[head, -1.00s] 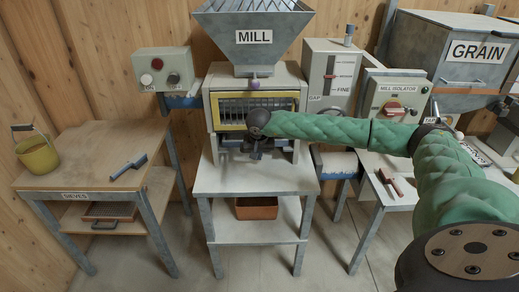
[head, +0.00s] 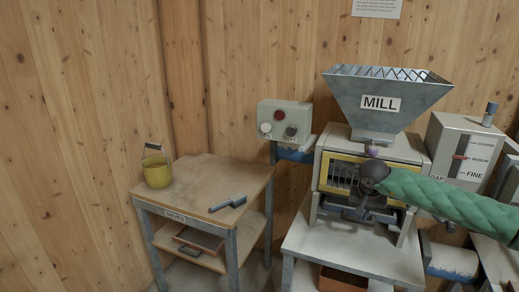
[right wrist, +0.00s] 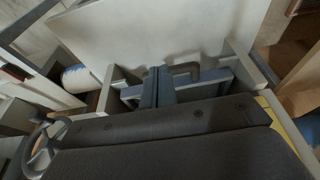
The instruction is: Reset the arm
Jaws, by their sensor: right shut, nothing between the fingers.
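My right arm, with a green sleeve, reaches in from the right edge of the head view to the front of the mill (head: 388,103). My right gripper (head: 352,214) points down in front of the mill's yellow-framed opening, partly hidden by its dark wrist. In the right wrist view its two fingers (right wrist: 157,85) are together with nothing between them. They are close to a blue-grey part with a dark handle (right wrist: 186,68); I cannot tell whether they touch it. My left gripper is not in view.
The sieves table (head: 250,178) stands at left, with a yellow bucket (head: 157,172) and a blue-handled brush (head: 228,203) on top. A control box (head: 285,120) is on the wall side. The gap setting panel (head: 465,150) is right of the mill.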

